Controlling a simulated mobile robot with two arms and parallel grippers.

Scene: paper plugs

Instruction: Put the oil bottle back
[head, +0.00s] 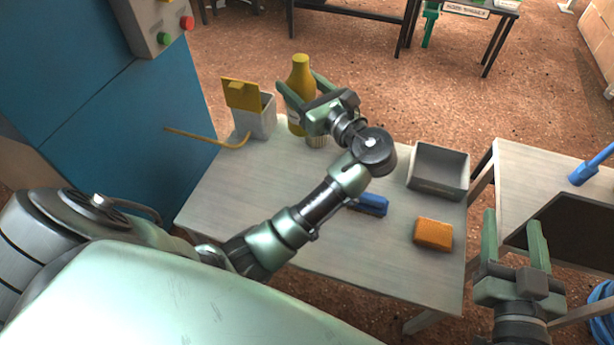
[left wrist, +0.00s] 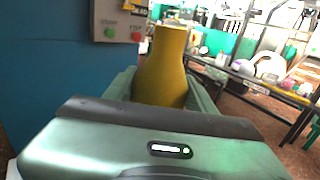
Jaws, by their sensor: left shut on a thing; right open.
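The oil bottle (head: 301,72) is yellow with a tapered neck and is upright at the far edge of the grey table (head: 330,245). My left gripper (head: 303,90) is shut on it, one finger on each side. The left wrist view shows the bottle (left wrist: 163,65) between the fingers, with its lower part hidden by the gripper body. I cannot tell whether its base touches the table. My right gripper (head: 513,240) is open and empty, off the table's right side.
A grey box with a raised yellow lid (head: 240,95) stands left of the bottle, a curved yellow rod (head: 205,138) beside it. A blue brush (head: 370,204), an orange sponge (head: 433,234) and a grey open bin (head: 438,170) are to the right. The table's left front is clear.

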